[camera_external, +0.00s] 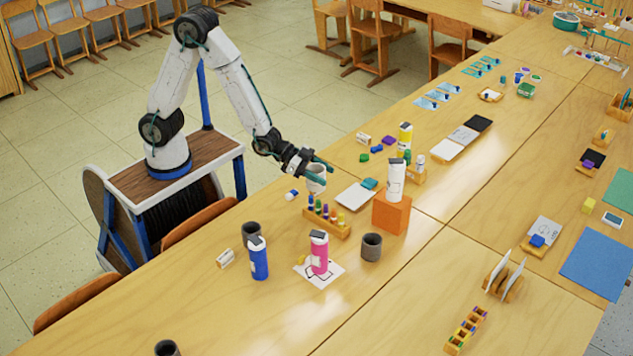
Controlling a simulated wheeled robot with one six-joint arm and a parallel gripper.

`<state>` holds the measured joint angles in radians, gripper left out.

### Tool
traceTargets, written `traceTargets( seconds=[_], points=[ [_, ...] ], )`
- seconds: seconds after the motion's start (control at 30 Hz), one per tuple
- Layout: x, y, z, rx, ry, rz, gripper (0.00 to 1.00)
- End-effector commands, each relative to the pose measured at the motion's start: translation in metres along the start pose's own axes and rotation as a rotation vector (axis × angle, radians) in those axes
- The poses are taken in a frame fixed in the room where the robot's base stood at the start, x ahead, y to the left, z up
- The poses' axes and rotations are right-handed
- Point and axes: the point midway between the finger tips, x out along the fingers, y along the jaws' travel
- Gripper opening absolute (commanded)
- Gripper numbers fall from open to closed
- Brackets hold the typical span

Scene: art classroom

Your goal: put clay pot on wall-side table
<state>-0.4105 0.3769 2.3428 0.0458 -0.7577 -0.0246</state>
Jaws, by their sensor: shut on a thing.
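My gripper (318,168) is at the end of my arm, over the near long table (200,310). It is shut on a pale grey, cup-shaped clay pot (316,184), held roughly upright. The pot is just behind the wooden rack of coloured bottles (327,219); whether its base touches the table is unclear. Darker grey pots stand on the same table: one (371,248) right of the pink bottle, one (250,231) behind the blue bottle, and one (167,348) at the bottom edge. I cannot tell which table is the wall-side one.
A white tablet (355,196), an orange block (391,212) bearing a white bottle, a pink bottle (319,254) and a blue bottle (258,260) crowd the nearby surface. Wooden chairs (190,222) line the near edge. Bare tabletop lies at the lower left.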

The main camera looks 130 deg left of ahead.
Motion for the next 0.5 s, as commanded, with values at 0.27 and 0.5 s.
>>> traceTargets(
  seconds=[0.27, 0.5],
  points=[
    [0.014, -0.139, -0.007, -0.071, 0.003, -0.170, 0.30],
    [0.005, -0.243, -0.003, -0.119, 0.002, -0.291, 0.30]
  ],
)
